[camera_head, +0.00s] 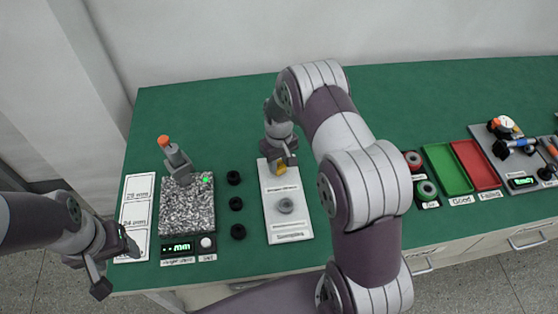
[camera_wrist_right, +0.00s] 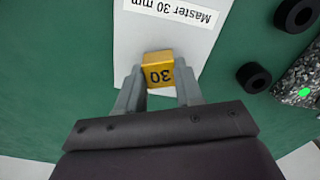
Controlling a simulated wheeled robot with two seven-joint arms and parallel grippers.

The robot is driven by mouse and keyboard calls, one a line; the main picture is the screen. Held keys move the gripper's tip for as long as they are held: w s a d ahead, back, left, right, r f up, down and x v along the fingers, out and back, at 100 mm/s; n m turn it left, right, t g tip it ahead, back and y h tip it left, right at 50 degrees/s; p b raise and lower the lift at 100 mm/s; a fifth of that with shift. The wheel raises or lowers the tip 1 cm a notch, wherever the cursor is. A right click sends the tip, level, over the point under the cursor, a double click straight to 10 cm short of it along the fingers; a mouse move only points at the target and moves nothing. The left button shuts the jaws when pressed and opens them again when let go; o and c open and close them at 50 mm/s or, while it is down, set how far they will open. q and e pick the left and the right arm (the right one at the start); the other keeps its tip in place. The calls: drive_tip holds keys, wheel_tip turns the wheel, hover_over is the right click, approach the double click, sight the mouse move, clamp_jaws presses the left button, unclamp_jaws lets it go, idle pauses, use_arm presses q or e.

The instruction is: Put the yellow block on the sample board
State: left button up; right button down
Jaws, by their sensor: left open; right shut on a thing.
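The yellow block (camera_head: 280,169) is held by my right gripper (camera_head: 282,160) over the far end of the sample board (camera_head: 272,222). In the right wrist view the block (camera_wrist_right: 157,70) has "30" on its face and sits between the two grey fingers, at the board's edge by the "Master 30 mm" label (camera_wrist_right: 172,12). I cannot tell whether the block touches the board. A grey ring (camera_head: 285,206) lies nearer the front of the board. My left gripper (camera_head: 115,264) is open and empty near the table's left front corner.
Left of the board are several black rings (camera_head: 236,203) and a gauge stand on a speckled granite plate (camera_head: 187,207). To the right stand a green tray (camera_head: 447,169) and a red tray (camera_head: 475,164). My right arm hides part of the table.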

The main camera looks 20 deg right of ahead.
drive_tip(key=shift+f, duration=0.2)
drive_tip(key=shift+f, duration=0.1)
drive_tip(key=c, duration=0.7)
unclamp_jaws()
drive_tip(key=shift+c, duration=0.2)
